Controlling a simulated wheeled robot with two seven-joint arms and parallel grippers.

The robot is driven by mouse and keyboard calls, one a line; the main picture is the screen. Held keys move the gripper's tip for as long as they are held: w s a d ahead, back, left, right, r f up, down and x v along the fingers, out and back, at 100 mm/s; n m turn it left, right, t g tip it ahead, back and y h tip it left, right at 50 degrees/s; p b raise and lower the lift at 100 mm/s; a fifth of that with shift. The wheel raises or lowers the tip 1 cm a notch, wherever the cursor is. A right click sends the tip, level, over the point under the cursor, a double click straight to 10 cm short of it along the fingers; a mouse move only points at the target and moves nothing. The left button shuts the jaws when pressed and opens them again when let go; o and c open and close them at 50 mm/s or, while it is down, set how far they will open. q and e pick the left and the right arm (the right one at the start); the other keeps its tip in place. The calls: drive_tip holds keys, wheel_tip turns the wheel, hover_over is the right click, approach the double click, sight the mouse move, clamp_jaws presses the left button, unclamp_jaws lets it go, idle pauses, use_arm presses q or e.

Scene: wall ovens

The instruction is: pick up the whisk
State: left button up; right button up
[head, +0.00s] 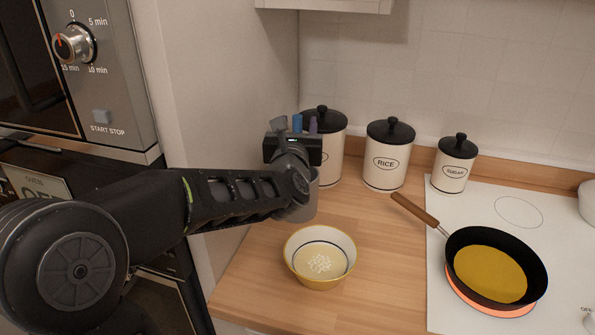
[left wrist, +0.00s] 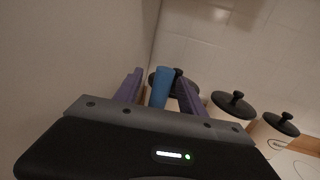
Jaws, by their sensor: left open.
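A blue handle (head: 297,123) stands upright at the back left of the counter; it also shows in the left wrist view (left wrist: 160,87). It may be the whisk's handle, but no whisk wires are visible. My left gripper (head: 297,125) is open, with its purple fingertips (left wrist: 159,90) on either side of the blue handle. I cannot tell whether either finger touches it. A grey container (head: 301,207) stands below the gripper, partly hidden by my arm. The lower part of the handle is hidden. My right gripper is not in view.
Lidded canisters (head: 385,160) stand along the back wall. A yellow-rimmed bowl (head: 320,276) with pale bits sits in front of the grey container. A frying pan (head: 490,266) is on the white stovetop (head: 450,210). A side wall (head: 230,90) rises close to the left. Counter (head: 380,290) right of the bowl is clear.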

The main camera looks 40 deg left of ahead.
use_arm(q)
drive_tip(key=shift+w+a, duration=0.35)
drive_tip(key=shift+w, duration=0.25)
drive_tip(key=shift+c, duration=0.2)
clamp_jaws()
idle(0.4)
